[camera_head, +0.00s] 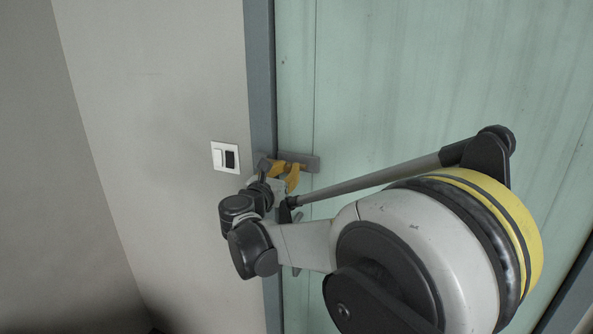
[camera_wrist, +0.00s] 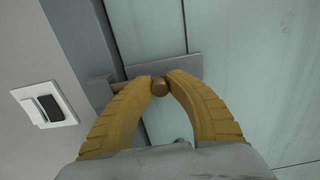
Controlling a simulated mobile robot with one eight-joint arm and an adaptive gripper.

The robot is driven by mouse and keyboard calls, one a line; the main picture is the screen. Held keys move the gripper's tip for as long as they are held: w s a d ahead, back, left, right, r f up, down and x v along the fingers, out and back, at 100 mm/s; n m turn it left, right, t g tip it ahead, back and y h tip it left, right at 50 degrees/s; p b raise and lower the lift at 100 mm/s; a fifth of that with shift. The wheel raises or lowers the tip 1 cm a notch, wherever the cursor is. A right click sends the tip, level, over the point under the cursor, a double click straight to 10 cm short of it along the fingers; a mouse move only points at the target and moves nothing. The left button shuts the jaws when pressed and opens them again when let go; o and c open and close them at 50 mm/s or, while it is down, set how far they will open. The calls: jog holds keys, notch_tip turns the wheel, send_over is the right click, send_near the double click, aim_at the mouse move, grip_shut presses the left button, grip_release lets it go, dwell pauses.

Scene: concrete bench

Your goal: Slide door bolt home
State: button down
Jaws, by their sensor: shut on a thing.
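The door bolt is a grey plate (camera_head: 311,162) on the pale green door, close to its left edge. In the wrist view its plate (camera_wrist: 185,66) lies beyond the fingers. A brass rod (camera_wrist: 131,86) runs left from a round brass knob (camera_wrist: 159,88). The rod's left end meets the grey keeper (camera_wrist: 98,91) on the door frame; how deep it sits inside I cannot tell. My gripper (camera_wrist: 160,80) has yellow fingers, shut on the knob from both sides. In the head view my gripper (camera_head: 283,174) covers most of the bolt.
A white switch plate (camera_head: 225,157) with a dark rocker is on the grey wall left of the blue-grey door frame (camera_head: 262,90). It also shows in the wrist view (camera_wrist: 44,104). The door surface (camera_head: 420,80) right of the bolt is clear.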

jog(key=shift+w+a, duration=0.25)
jog(key=shift+a, duration=0.5)
jog(key=c, duration=1.3)
grip_release()
jog(key=shift+s, duration=0.1)
jog(key=v, duration=1.1)
jog(key=shift+s+a+r, duration=0.1)
jog(key=shift+s, duration=0.3)
